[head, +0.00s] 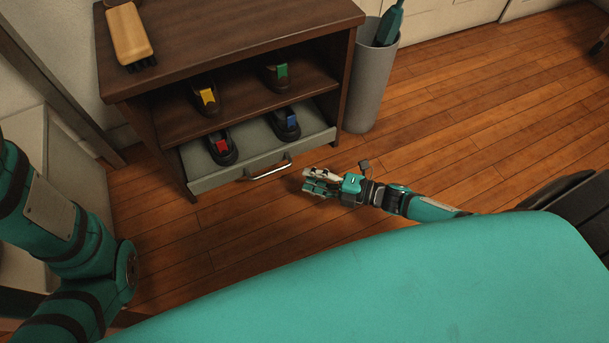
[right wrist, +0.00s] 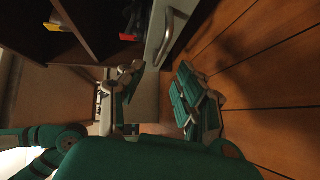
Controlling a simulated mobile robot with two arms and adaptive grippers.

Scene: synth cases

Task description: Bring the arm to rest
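My right gripper (head: 309,181) is low in front of the cabinet, just right of the drawer handle (head: 270,168) and apart from it. In the right wrist view its two fingers (right wrist: 160,75) are spread with nothing between them. The pulled-out grey drawer (head: 240,173) holds a dark shoe with a red patch (head: 221,147) and one with a blue patch (head: 287,124). My left arm comes in at the left edge; its gripper is out of the picture.
Shoes with a yellow patch (head: 207,97) and a green patch (head: 281,74) stand on the shelf of the brown cabinet (head: 240,30). A wooden brush (head: 127,33) lies on top. A grey bin (head: 369,85) holds a teal umbrella (head: 390,24).

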